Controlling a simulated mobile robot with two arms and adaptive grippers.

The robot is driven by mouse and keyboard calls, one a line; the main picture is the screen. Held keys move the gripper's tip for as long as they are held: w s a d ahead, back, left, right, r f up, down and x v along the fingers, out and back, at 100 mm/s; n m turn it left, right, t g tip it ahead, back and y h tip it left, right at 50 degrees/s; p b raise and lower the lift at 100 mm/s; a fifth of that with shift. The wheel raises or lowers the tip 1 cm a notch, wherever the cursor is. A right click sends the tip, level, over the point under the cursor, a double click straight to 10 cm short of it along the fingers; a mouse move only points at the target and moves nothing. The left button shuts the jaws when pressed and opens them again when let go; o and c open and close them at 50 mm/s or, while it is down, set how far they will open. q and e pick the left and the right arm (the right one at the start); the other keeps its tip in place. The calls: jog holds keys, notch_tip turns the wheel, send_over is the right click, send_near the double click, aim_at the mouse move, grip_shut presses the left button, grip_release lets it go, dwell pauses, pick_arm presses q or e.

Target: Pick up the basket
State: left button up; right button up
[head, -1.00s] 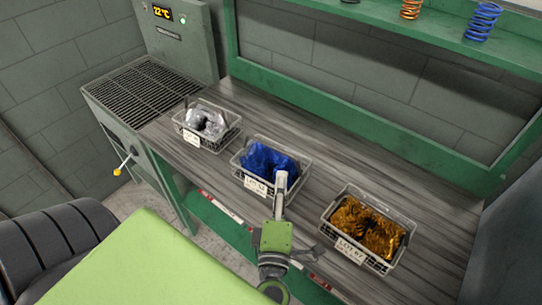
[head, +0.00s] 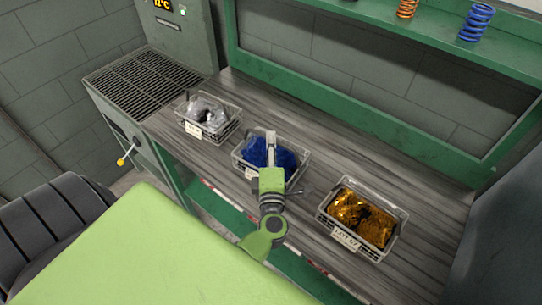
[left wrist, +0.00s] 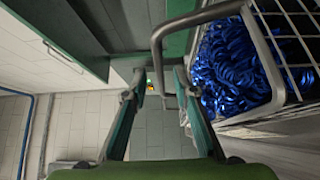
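Three wire baskets with white labels stand in a row on the grey wooden bench. The left one (head: 193,128) holds silver material, the middle one (head: 300,168) blue and the right one (head: 343,238) gold. My left gripper (head: 271,142) is over the middle basket and hides part of it. In the left wrist view, my gripper's fingers (left wrist: 160,78) are apart. A grey bent handle bar (left wrist: 157,45) shows at the gap between the fingertips. The blue-filled basket (left wrist: 285,85) is right beside the right-hand finger. I cannot tell whether the fingers touch the handle. My right gripper is out of view.
A green shelf (head: 400,35) with several coil springs runs above the back of the bench. A machine with a dark grille (head: 150,88) stands at the left. Bare bench (head: 405,175) lies behind the baskets.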

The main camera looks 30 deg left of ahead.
pick_arm(q)
jog(key=x, duration=0.2)
jog(key=shift+w+a, duration=0.2)
jog(key=shift+w, duration=0.05)
jog(key=shift+s, duration=0.1)
grip_shut()
jog(key=shift+r, duration=0.1)
jog(key=shift+r, duration=0.15)
